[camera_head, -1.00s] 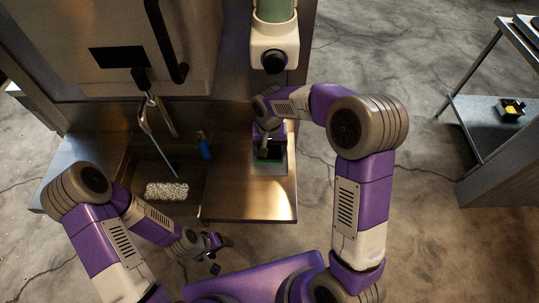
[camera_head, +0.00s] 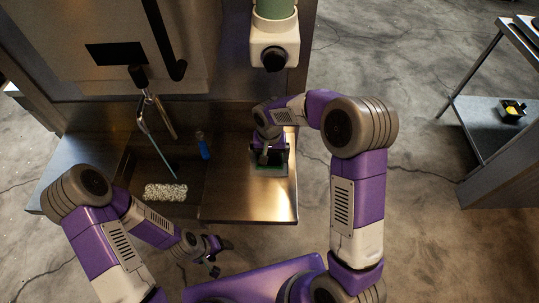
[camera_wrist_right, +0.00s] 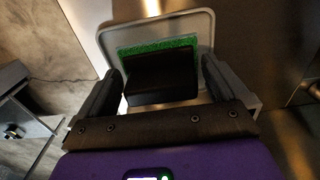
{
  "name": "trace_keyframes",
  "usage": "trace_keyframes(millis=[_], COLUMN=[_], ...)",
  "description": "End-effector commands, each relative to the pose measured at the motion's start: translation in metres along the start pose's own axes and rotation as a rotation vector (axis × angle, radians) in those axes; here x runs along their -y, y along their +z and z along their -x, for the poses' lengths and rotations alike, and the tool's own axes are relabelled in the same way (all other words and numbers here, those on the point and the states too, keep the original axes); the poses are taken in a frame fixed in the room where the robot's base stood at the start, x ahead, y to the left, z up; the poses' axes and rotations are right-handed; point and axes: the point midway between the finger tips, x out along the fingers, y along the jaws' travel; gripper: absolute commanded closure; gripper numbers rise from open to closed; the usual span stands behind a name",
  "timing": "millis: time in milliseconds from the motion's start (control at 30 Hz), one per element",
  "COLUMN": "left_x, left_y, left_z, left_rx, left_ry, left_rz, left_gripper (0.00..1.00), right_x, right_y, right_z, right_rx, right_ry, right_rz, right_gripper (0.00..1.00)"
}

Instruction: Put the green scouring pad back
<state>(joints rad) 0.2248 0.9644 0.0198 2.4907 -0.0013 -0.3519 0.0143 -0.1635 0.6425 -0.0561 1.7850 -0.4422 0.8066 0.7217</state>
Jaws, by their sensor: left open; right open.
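The green scouring pad (camera_wrist_right: 158,46) lies in a shallow grey tray (camera_wrist_right: 112,40) on the steel counter, with a black block, perhaps its handle, on top hiding part of it. In the head view a strip of the tray (camera_head: 282,173) shows under my right gripper (camera_head: 269,158), and the pad is mostly hidden. In the right wrist view my right gripper (camera_wrist_right: 164,80) is open, its fingers on either side of the black block, with a gap visible at least on the left. My left gripper (camera_head: 216,257) is open and empty in front of the counter.
A sink basin left of the counter holds a speckled pale roll-shaped thing (camera_head: 166,192). A blue bottle (camera_head: 203,147) stands by the sink's right edge, near the tap (camera_head: 158,118). A side shelf (camera_head: 480,120) is far right.

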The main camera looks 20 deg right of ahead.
Motion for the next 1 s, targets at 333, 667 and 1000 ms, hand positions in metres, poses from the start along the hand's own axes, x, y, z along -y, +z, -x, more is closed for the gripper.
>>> trace_keyframes(millis=[333,667,1000], left_x=[-0.005,-0.007,-0.006], left_y=[0.001,0.001,0.001], left_z=[0.013,0.018,0.017], left_rx=[0.0,0.0,0.0], left_ry=[0.0,0.0,0.0], left_rz=[0.0,0.0,0.0], left_gripper=[0.3,0.3,0.3], right_x=[0.0,0.0,0.0], right_y=[-0.001,0.0,0.0], right_z=[0.051,0.078,0.077], right_rx=[-0.004,-0.001,0.0], right_ry=[0.0,0.002,0.002], right_rz=[-0.001,0.001,0.001], right_gripper=[0.0,0.0,0.0])
